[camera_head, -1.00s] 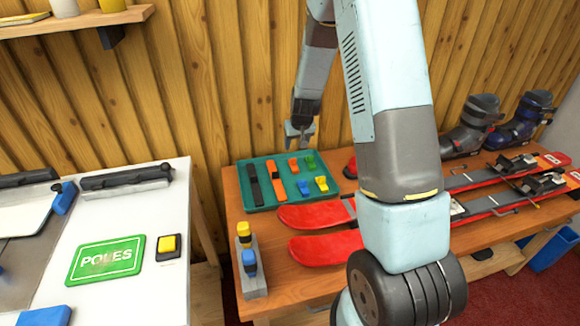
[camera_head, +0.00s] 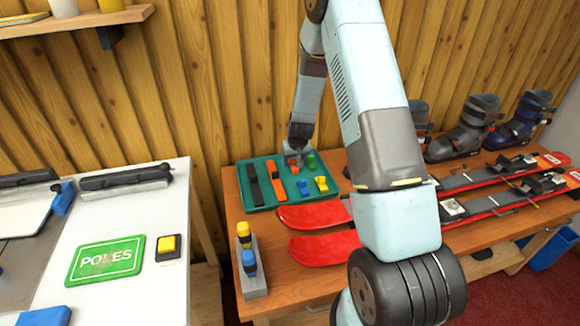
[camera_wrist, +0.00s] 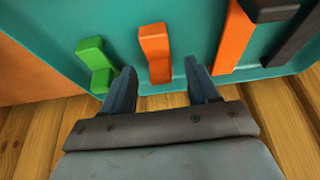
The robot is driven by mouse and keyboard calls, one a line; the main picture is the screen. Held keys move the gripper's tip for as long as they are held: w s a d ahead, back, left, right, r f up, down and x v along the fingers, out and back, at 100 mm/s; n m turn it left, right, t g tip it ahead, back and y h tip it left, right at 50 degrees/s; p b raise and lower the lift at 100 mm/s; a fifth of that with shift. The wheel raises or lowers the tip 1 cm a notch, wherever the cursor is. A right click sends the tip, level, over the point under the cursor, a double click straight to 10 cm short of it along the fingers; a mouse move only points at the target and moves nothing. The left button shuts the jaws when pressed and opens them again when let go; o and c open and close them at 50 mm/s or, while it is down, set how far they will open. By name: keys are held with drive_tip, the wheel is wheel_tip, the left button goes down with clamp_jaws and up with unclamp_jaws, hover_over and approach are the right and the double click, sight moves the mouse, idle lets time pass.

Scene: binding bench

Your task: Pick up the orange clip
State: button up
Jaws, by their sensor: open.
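The orange clip (camera_wrist: 155,52) lies in the teal tray (camera_wrist: 185,20), between a green clip (camera_wrist: 95,62) and an orange strap (camera_wrist: 234,38) in the wrist view. In the head view the orange clip (camera_head: 293,170) is partly hidden behind my gripper. My gripper (camera_wrist: 158,80) is open and empty, and its two fingers point at the orange clip's near end from either side. In the head view my gripper (camera_head: 298,155) is low over the tray's back edge. I cannot tell whether the fingers touch the clip.
The tray also holds a blue clip (camera_head: 303,187), a yellow clip (camera_head: 321,184) and a black strap (camera_head: 255,184). Red skis (camera_head: 315,214) lie to the right, with ski boots (camera_head: 475,125) behind. A holder with yellow and blue tools (camera_head: 249,262) stands in front. A wood wall backs the bench.

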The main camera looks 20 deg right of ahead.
drive_tip(key=shift+x, duration=1.05)
clamp_jaws()
drive_tip(key=shift+r, duration=0.15)
